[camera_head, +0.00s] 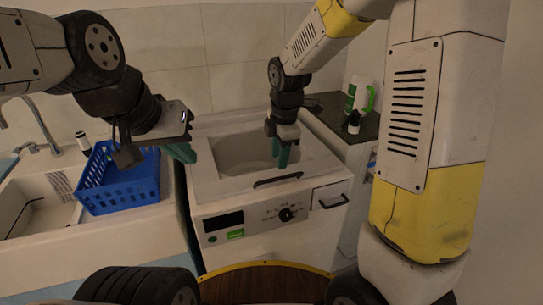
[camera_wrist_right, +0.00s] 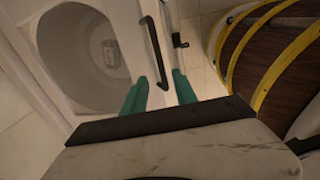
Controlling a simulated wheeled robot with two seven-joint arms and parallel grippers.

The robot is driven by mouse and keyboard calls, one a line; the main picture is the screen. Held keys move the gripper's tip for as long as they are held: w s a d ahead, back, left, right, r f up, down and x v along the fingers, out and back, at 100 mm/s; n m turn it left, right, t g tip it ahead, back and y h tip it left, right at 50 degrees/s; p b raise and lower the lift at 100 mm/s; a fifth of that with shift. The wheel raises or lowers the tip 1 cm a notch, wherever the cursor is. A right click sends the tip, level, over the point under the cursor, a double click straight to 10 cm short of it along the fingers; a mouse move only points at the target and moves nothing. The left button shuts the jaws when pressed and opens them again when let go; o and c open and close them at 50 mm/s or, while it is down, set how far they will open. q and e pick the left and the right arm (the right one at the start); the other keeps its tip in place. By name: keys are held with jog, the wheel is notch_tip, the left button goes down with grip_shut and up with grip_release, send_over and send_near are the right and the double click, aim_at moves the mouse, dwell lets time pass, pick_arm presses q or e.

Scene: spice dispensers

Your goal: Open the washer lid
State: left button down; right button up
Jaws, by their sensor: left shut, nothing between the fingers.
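The white washer (camera_head: 222,192) stands in the middle of the head view. Its top shows a grey rounded tub area (camera_head: 240,160); I cannot tell whether a clear lid panel covers it. A dark bar handle (camera_head: 278,181) lies along the front of the top, and it also shows in the right wrist view (camera_wrist_right: 155,50). My right gripper (camera_head: 281,160) is over the top, behind the handle in the head view. In the wrist view its green fingers (camera_wrist_right: 160,80) are apart, and the handle's lower end appears between them; contact is unclear. My left gripper (camera_head: 190,157) is shut and empty left of the tub area.
A blue basket (camera_head: 125,196) sits on the sink counter at left, near my left arm. A green-and-white container (camera_head: 358,95) and a small dark bottle (camera_head: 353,122) stand on the right counter. The washer's control panel (camera_head: 265,218) faces me.

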aim_at(277, 179)
jog(key=f, duration=0.2)
jog(key=w+f, duration=0.1)
jog(key=f, duration=0.4)
jog(key=shift+w+a+f, duration=0.15)
jog(key=shift+a+f, duration=0.05)
jog(key=shift+f, duration=0.05)
grip_shut()
dwell(1.1)
